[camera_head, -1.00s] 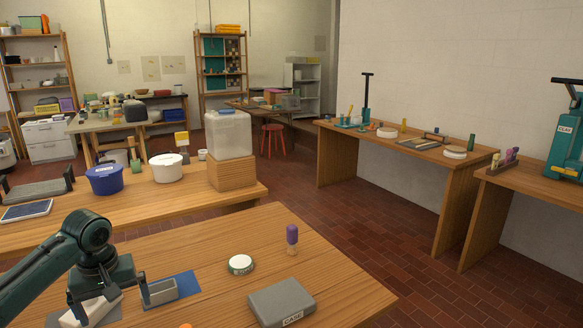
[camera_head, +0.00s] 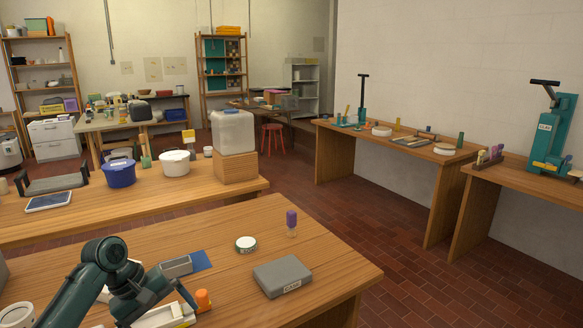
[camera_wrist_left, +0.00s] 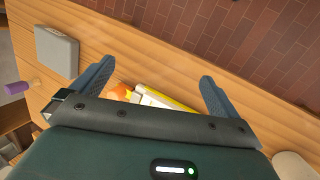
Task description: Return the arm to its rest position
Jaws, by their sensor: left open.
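My left arm comes in from the lower left of the head view, and its dark teal left gripper (camera_head: 160,304) is above the near wooden table (camera_head: 325,252). In the left wrist view the two fingers of the gripper (camera_wrist_left: 156,78) are spread wide with nothing held between them. A white and yellow item (camera_wrist_left: 160,98) and an orange item (camera_wrist_left: 121,93) lie beyond the gripper body, partly hidden by it. The orange item also shows in the head view (camera_head: 203,298), right of the gripper. My right gripper is in neither view.
A small grey tray (camera_head: 177,266) and blue mat (camera_head: 201,261) lie just behind the gripper. A grey case (camera_head: 283,276), a round white-topped tin (camera_head: 246,244) and a purple-topped tool (camera_head: 291,222) stand farther right. Bare table lies between them. A second wooden table (camera_head: 130,208) stands behind.

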